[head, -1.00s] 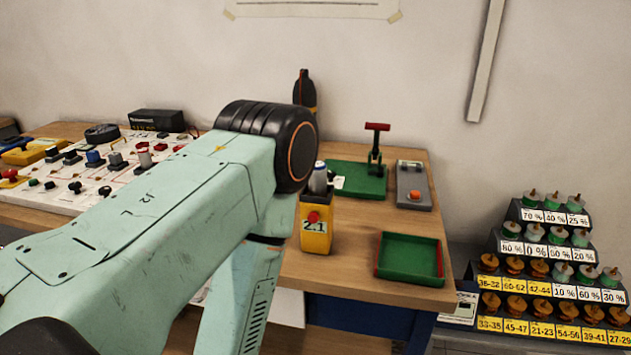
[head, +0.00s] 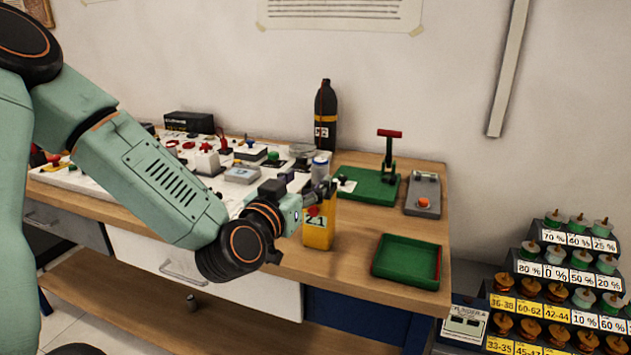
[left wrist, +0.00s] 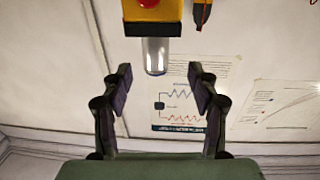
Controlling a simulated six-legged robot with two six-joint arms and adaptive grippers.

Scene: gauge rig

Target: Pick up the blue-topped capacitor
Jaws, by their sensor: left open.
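The blue-topped capacitor (head: 320,166) is a silver cylinder standing upright in the top of a yellow block (head: 318,232) marked 2.1, with a red button. In the left wrist view the picture is inverted: the capacitor (left wrist: 156,56) hangs down from the black-rimmed yellow block (left wrist: 153,10). My left gripper (head: 322,190) is beside the top of the block, partly overlapping it in the head view. In the left wrist view my left gripper (left wrist: 160,85) is open and empty, with the capacitor ahead between the lines of its fingers. My right gripper is not in view.
A green tray (head: 408,262) lies right of the block. Behind are a green lever press (head: 368,186), a grey box with an orange button (head: 423,196) and a dark bottle (head: 325,115). A crowded component board (head: 90,185) is on the left. Weight racks (head: 560,290) stand at right.

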